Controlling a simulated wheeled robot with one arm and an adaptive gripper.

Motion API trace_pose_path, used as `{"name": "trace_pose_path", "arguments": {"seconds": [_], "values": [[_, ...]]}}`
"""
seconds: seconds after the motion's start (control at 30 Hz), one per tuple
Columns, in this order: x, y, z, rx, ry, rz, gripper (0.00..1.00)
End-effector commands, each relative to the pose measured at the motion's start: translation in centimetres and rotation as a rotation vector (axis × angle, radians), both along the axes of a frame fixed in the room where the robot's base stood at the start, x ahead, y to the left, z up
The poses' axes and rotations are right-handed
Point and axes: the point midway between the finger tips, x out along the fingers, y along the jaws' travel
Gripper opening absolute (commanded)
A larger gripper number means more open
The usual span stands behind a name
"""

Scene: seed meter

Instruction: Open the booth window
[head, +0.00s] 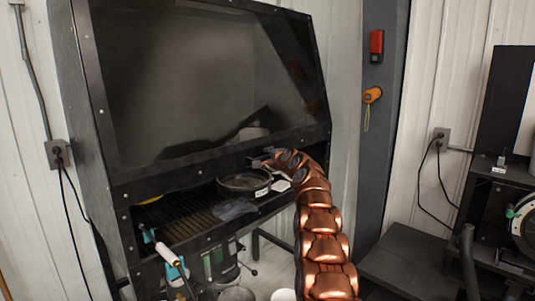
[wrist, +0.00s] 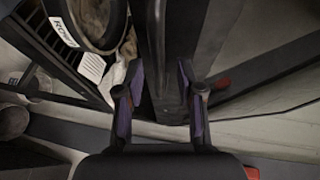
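The booth (head: 88,130) is a dark cabinet on the left in the head view. Its tilted window (head: 185,75) is a dark see-through pane in a black frame. It is down, and its lower frame bar (head: 165,172) lies above the booth's front opening. My gripper (head: 262,161) is by the right end of that bar, partly hidden by my copper arm. In the wrist view, my gripper (wrist: 161,92) has its two purple-padded fingers wide apart. A dark bar (wrist: 168,55), probably part of the window frame, runs between them. I cannot tell whether the fingers touch it.
A round dark pan (head: 245,181) and a grey cloth (head: 234,209) lie on the booth's slatted shelf. A white-and-teal tool (head: 163,249) hangs at the front. A dark post (head: 380,130) stands right of the booth, with a low dark bench (head: 410,262) beside it.

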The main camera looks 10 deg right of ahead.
Motion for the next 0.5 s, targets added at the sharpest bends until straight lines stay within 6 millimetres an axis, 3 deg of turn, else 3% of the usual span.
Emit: {"name": "trace_pose_path", "arguments": {"seconds": [0.5], "values": [[1.6,0.5,-0.3,0.002,0.001,0.003,0.37]]}}
